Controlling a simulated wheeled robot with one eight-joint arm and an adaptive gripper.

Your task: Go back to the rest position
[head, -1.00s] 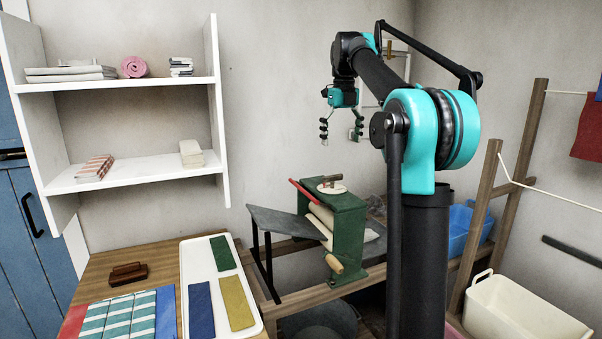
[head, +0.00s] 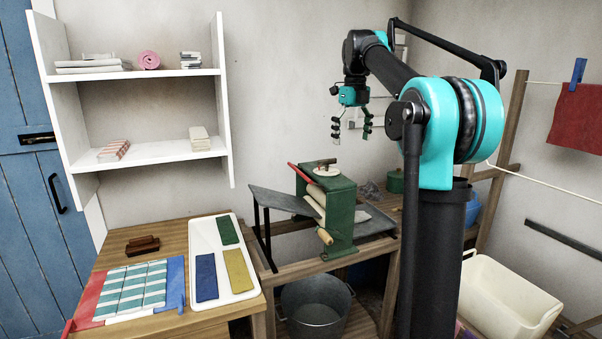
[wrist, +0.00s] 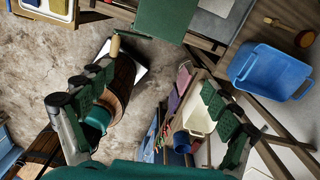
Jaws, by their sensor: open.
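My gripper (head: 351,127) hangs in the air above and a little right of the green wringer (head: 341,214) in the head view. Its two fingers are spread and nothing is between them. In the wrist view, my open gripper (wrist: 155,115) points down, with the stone floor, a brown tub and several containers far below. The wringer shows only in part at the top of that view. My arm reaches up from its column and bends down at the wrist.
A white tray (head: 255,288) with green, blue and yellow cloths lies on the wooden table (head: 170,240). A white shelf (head: 150,152) hangs on the wall. A metal bucket (head: 316,312) stands below the wringer. A cream tub (head: 500,305) and a red cloth (head: 578,120) are at right.

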